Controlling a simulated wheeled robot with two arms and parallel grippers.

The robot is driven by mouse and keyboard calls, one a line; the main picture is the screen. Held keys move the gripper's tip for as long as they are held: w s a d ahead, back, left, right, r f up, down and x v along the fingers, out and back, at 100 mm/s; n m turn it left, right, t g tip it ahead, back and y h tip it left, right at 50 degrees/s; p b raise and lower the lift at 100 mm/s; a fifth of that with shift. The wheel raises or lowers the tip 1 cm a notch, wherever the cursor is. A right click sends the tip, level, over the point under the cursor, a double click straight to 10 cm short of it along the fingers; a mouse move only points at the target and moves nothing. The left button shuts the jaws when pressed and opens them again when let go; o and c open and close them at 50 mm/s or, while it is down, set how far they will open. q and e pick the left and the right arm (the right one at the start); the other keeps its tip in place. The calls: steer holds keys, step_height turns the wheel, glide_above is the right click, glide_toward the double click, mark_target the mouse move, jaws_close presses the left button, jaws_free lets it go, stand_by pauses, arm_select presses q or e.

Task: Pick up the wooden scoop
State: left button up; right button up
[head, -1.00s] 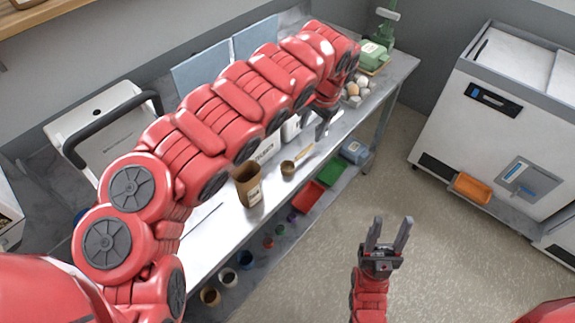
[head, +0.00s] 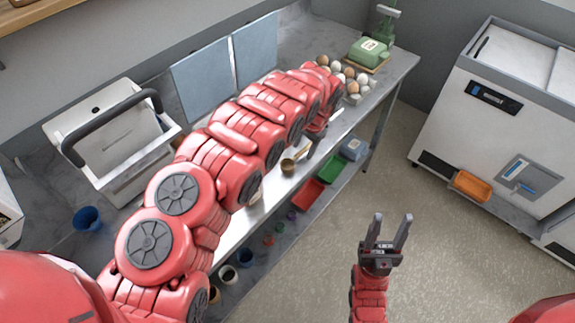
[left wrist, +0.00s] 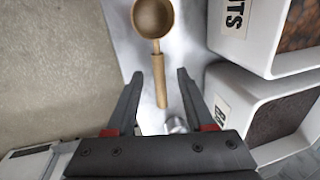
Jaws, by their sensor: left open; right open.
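The wooden scoop (head: 288,166) lies on the metal table, partly hidden by my left arm in the head view. In the left wrist view its round bowl (left wrist: 152,17) is at the top, and its light wooden handle points down between the fingers. My left gripper (left wrist: 160,78) is open, with one finger on each side of the handle's end. No grip on the handle shows, and the height gap is hard to judge. It also shows in the head view (head: 311,150), by the scoop. My right gripper (head: 393,218) is open and empty above the floor.
In the left wrist view, a labelled white bin of brown pieces (left wrist: 258,28) and another white bin (left wrist: 268,115) stand right of the scoop. Red (head: 308,194) and green trays lie below.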

arm_select(q)
steer(key=shift+f, duration=0.35)
jaws_close()
steer(key=shift+r, duration=0.25)
stand_by(0.3)
